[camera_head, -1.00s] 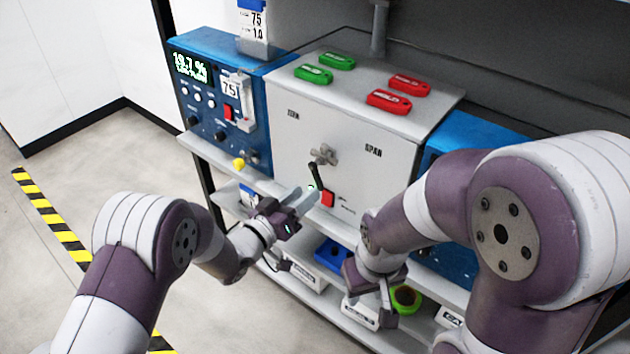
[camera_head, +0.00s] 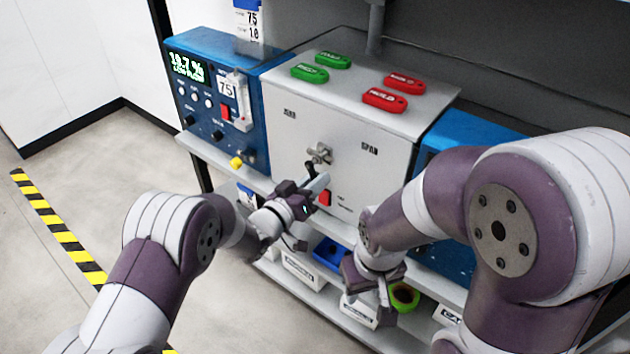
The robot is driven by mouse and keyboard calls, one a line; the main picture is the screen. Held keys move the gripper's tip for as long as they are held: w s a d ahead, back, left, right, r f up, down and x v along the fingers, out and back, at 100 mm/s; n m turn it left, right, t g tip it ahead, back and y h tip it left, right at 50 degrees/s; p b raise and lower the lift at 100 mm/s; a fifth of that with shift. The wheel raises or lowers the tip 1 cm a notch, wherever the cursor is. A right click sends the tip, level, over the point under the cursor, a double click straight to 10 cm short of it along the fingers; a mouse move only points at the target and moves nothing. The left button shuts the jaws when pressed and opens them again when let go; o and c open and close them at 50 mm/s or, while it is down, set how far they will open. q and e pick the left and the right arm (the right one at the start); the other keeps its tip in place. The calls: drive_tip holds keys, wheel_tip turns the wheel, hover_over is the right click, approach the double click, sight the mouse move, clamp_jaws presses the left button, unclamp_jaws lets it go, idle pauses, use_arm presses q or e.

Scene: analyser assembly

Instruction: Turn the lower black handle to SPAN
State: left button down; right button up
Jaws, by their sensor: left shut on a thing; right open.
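The lower black handle (camera_head: 311,170) is on the front of the light grey box (camera_head: 375,195), just below a metal valve fitting (camera_head: 320,153). Only its upper end shows; my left gripper hides the rest. My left gripper (camera_head: 318,184) is shut on the handle from the lower left. My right gripper (camera_head: 385,300) is open and empty, low in front of the lower shelf.
A red part (camera_head: 325,198) sits on the box front close to my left gripper. Green tags (camera_head: 310,73) and red tags (camera_head: 385,99) lie on the box top. Bins and a green ring (camera_head: 404,297) are on the lower shelf.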

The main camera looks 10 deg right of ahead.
use_arm(q)
drive_tip(key=n, duration=0.2)
drive_tip(key=r+n+p, duration=0.1)
drive_tip(key=shift+s+d, duration=0.35)
drive_tip(key=shift+s, duration=0.05)
drive_tip(key=shift+s+d+r+n+p, duration=0.2)
drive_tip(key=shift+r+n+p, duration=0.35)
drive_tip(key=shift+n, duration=1.15)
drive_tip(key=shift+s+d+r+n+p, duration=0.15)
drive_tip(key=shift+r+n+p, duration=0.4)
drive_tip(key=shift+n, duration=1.15)
drive_tip(key=shift+s+d+r+n+p, duration=0.1)
drive_tip(key=shift+s+r+n+p, duration=0.15)
drive_tip(key=shift+n+p, duration=0.95)
drive_tip(key=shift+r+n+b, duration=0.1)
drive_tip(key=shift+n+b, duration=0.35)
drive_tip(key=shift+n, duration=0.15)
drive_tip(key=c, duration=1.1)
unclamp_jaws()
drive_tip(key=shift+a, duration=0.1)
